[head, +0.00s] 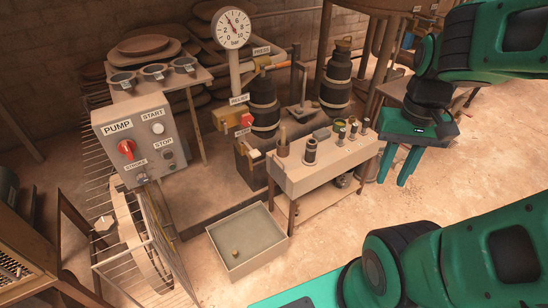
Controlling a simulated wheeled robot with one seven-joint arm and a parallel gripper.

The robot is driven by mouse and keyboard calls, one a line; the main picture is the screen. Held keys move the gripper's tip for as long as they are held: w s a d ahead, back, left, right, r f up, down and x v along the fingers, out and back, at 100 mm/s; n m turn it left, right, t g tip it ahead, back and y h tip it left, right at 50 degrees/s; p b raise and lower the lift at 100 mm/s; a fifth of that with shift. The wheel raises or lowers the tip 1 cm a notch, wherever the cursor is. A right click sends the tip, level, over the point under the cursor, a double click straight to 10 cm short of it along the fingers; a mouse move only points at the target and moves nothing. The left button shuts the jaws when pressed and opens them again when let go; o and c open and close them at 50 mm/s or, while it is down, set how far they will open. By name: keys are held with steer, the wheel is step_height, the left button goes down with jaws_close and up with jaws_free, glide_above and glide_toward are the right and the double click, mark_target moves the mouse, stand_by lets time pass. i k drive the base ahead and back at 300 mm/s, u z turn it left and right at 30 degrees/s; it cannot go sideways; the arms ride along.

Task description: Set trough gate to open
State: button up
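No part readable as "trough gate" shows, and I cannot tell which fitting it is. A shallow grey open tray (217,244) stands on the floor in the middle, with a small brass-coloured piece (235,253) inside. Behind it, a red handle (247,119) sits on a yellowish block beside the dark press cylinder (263,104); the small labels there are hard to read. My gripper (398,172) is at the upper right, pointing down, with its two green fingers apart and nothing between them. It is well to the right of the tray and the red handle, touching neither.
A grey control box (137,138) with PUMP, START, STOP and STROKE labels stands at left, above a wire guard (130,255). A bench (325,170) with jars stands between the press and my gripper. A gauge (232,27) rises behind. Open floor lies at front centre.

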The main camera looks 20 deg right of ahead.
mark_target(279, 174)
steer(key=u, duration=0.05)
steer(key=i, duration=1)
steer(key=z, duration=0.05)
